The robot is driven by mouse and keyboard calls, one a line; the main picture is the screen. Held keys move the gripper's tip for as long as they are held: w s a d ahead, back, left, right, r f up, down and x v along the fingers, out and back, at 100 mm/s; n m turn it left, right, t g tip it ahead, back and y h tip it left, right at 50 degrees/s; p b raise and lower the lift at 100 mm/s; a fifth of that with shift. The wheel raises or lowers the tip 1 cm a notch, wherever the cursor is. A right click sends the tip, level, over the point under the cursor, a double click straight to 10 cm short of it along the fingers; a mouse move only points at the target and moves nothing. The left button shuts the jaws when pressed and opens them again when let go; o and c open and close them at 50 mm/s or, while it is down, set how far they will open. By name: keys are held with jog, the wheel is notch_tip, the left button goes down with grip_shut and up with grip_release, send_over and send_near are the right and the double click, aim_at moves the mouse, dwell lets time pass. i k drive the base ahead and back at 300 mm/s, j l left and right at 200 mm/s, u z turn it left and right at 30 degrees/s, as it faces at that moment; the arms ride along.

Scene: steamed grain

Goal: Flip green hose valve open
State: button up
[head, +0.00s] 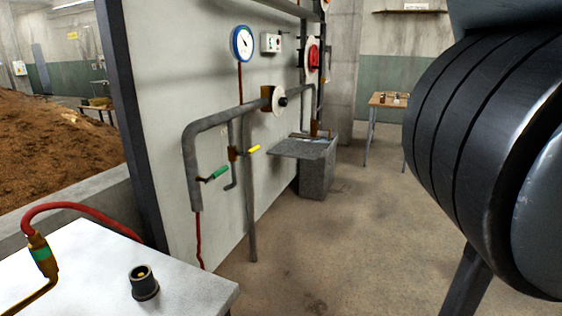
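A valve lever with a green grip (215,174) sits at the lower end of a grey pipe (191,165) on the pale wall panel. The grip points right and slightly up from the pipe. A thin red hose (199,240) hangs below that pipe end. A brass fitting with a green band (41,254) is on a thicker red hose (85,208) over the white table at lower left. My gripper is not in view.
A yellow-handled lever (253,149) is just right of the green one. A white tabletop (95,270) with a black knob-like piece (144,283) fills the lower left. A grey bin (318,172) stands beyond the panel. The middle floor (330,250) is clear.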

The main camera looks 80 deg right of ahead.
aim_at(226, 167)
jog(key=z, duration=1.5)
